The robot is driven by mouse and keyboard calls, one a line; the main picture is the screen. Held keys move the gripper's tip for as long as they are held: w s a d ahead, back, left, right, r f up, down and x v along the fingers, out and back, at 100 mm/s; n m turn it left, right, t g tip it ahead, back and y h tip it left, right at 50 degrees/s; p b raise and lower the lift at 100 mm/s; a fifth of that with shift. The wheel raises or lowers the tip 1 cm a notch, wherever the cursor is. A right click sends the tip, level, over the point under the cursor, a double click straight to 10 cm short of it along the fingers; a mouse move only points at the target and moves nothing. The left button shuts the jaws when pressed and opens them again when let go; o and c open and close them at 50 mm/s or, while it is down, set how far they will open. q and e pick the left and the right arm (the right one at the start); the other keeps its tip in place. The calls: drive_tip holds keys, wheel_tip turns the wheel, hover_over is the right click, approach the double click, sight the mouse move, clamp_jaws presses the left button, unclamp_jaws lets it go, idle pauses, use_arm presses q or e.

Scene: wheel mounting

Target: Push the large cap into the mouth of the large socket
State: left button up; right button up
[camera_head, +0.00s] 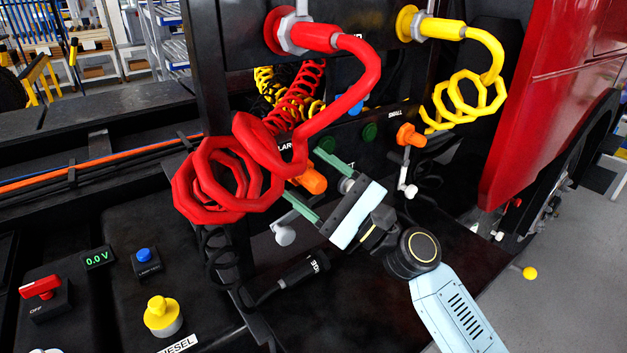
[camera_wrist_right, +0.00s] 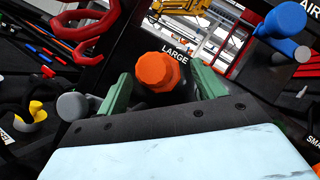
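The large cap (camera_head: 314,181) is an orange ribbed knob below the partly hidden LARGE label in the head view. In the right wrist view the orange cap (camera_wrist_right: 158,72) sits just below the LARGE label, with its end facing the camera. The large socket's mouth is hidden; I cannot tell how deep the cap sits. My right gripper (camera_head: 302,172) has its green fingers spread on either side of the cap. In the right wrist view the gripper (camera_wrist_right: 160,82) shows gaps beside the cap. My left gripper is out of view.
Coiled red hose (camera_head: 215,180) hangs close left of the right gripper, and a yellow hose (camera_head: 465,95) hangs right. A second orange knob (camera_head: 410,135) is below SMALL. A grey knob (camera_head: 285,235) lies close below the fingers. A yellow cap (camera_head: 162,315) stands lower left.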

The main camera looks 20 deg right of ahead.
drive_tip(key=shift+s, duration=0.1)
drive_tip(key=b+v, duration=0.5)
drive_tip(key=v, duration=0.8)
drive_tip(key=shift+b, duration=0.3)
drive_tip(key=shift+s+d, duration=0.1)
